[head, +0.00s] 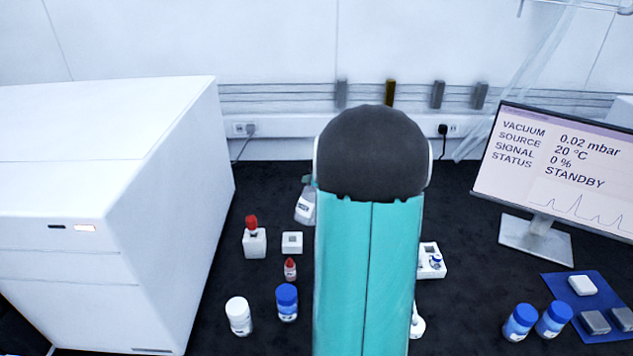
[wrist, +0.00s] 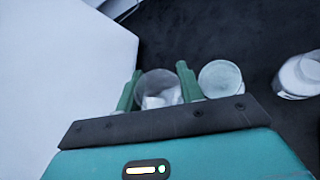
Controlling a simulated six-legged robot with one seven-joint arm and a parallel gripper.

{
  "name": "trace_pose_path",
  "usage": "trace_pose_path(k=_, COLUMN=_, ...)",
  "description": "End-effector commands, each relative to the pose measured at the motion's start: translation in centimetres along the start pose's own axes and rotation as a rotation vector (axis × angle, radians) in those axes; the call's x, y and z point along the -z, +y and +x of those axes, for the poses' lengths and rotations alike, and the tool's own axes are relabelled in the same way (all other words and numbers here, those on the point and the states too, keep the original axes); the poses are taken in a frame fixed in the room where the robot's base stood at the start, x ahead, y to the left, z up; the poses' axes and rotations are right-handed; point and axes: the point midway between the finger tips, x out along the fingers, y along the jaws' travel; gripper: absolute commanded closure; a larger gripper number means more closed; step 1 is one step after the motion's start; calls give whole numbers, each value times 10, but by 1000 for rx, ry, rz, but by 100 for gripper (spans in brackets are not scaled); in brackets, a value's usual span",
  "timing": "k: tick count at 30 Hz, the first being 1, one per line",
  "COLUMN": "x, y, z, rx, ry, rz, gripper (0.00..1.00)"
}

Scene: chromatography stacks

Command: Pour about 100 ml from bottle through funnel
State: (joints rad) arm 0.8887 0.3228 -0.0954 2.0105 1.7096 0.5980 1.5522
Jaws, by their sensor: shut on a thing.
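My gripper (wrist: 158,72) has green fingers on either side of a clear round vessel, seen from its open end in the wrist view. This is the bottle (wrist: 158,88), and the gripper is shut on it. In the head view the bottle (head: 305,207) shows as a clear, labelled piece left of my arm, tilted and partly hidden. A pale round translucent top (wrist: 220,78) lies just right of the right finger; I cannot tell whether it is the funnel. No funnel shows clearly in the head view, where my arm covers the middle. No liquid stream is visible.
A large white instrument (head: 150,200) fills the left. Red-capped (head: 253,240), white-capped (head: 238,315) and blue-capped (head: 287,302) bottles stand near the arm. A small white device (head: 431,261) is right of it. A monitor (head: 560,165) and more blue-capped bottles (head: 520,322) are farther right.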

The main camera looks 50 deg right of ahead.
Motion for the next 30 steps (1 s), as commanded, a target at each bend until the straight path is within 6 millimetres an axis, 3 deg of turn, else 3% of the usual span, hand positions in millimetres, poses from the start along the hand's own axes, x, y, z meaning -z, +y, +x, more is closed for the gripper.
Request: trace_pose_path(k=30, x=4, y=-3, z=2, rx=-57, ry=77, rz=143, gripper=100)
